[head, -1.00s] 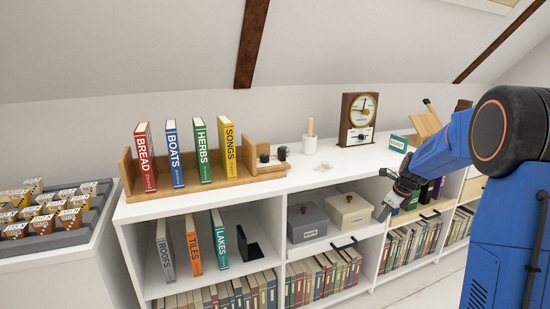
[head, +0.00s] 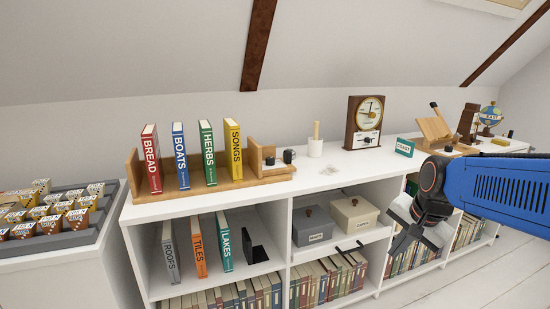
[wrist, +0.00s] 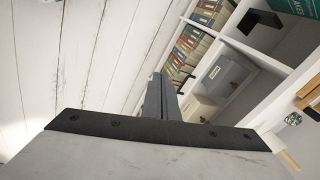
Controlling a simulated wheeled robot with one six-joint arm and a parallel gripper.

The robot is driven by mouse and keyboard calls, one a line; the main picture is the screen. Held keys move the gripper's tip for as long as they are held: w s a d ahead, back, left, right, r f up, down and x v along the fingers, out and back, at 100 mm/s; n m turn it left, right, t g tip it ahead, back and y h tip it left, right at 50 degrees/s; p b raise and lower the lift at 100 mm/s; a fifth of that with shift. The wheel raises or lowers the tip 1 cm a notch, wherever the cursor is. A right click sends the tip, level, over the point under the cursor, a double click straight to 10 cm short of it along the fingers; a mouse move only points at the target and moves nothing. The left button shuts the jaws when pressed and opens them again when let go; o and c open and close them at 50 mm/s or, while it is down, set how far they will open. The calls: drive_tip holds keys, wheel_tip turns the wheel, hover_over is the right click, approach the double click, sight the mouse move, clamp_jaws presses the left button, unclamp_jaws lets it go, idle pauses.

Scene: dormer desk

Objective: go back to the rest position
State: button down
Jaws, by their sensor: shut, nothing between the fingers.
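My gripper (head: 402,243) is in the right part of the head view, in front of the white shelf unit (head: 340,182) and below the level of its top. Its fingers point down and to the left, and they are shut with nothing held. In the wrist view the closed fingers (wrist: 160,98) stick out past a dark bar, with white floorboards (wrist: 75,60) to the left and the shelf at the right. The gripper looks apart from the shelf and its contents. My blue arm reaches in from the right edge of the head view.
Two lidded boxes (head: 352,214) sit in a cubby near my gripper. Open floor (head: 450,285) lies at the lower right.

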drive_tip(key=s+a+f+n, duration=0.1)
drive_tip(key=s+f+n, duration=0.2)
drive_tip(key=s+n, duration=0.7)
drive_tip(key=s, duration=0.7)
drive_tip(key=shift+s+a+h, duration=0.15)
drive_tip(key=shift+a+h, duration=0.15)
drive_tip(key=shift+a, duration=0.05)
